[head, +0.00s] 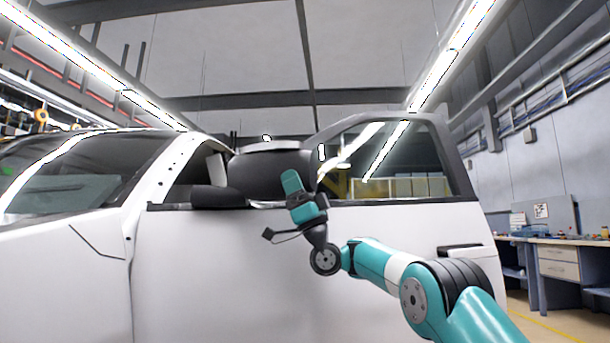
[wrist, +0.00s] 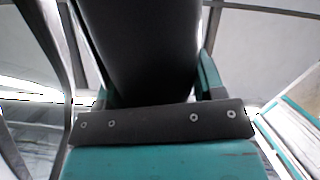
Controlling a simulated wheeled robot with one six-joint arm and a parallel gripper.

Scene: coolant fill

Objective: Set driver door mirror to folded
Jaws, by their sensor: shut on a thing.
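The driver door mirror (head: 262,172) is a large dark housing at the front part of the white door's window line in the head view. A smaller dark piece (head: 218,197) sits just left of it at the window sill. My gripper (head: 291,182) is at the mirror's right-hand, lower part, pointing up. In the wrist view the dark housing (wrist: 140,45) fills the space between the two teal fingers, and my gripper (wrist: 150,85) is shut on it. The fingertips are partly hidden behind the housing. I cannot tell the mirror's exact fold angle.
The windshield (head: 80,175) is at left. A workbench (head: 560,262) stands at the far right, with open floor in front of it.

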